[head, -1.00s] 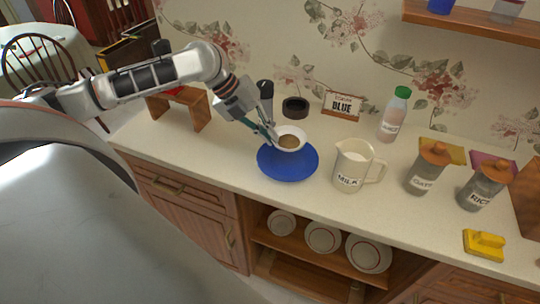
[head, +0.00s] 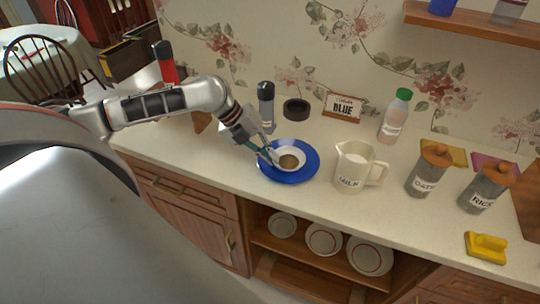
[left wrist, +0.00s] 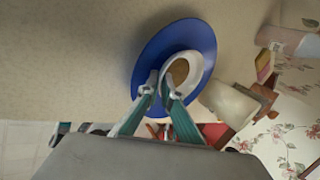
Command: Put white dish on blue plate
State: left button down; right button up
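The white dish (head: 300,154), a small round bowl with something brown in it, sits over the middle of the blue plate (head: 308,172) on the counter. In the left wrist view the dish (left wrist: 190,62) also lies within the blue plate (left wrist: 150,65). My left gripper (head: 270,154) reaches in from the left, at the dish's left rim. Its fingertips (left wrist: 160,84) are close together with the dish's rim between them. Whether the dish's base touches the plate is hard to tell. My right gripper is not in view.
A milk jug (head: 352,170) stands close to the plate's right. Behind are a dark-topped shaker (head: 266,105), a black ring (head: 296,109), a "BLUE" sign (head: 343,108) and a green-capped bottle (head: 395,117). Jars (head: 428,172) and a yellow object (head: 485,247) are farther right.

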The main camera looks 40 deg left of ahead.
pick_arm(q)
jog(key=c, duration=2.5)
grip_release()
jog(key=shift+f, duration=0.1)
jog(key=shift+c, duration=0.2)
jog(key=v, duration=1.2)
jog(key=shift+s, duration=0.1)
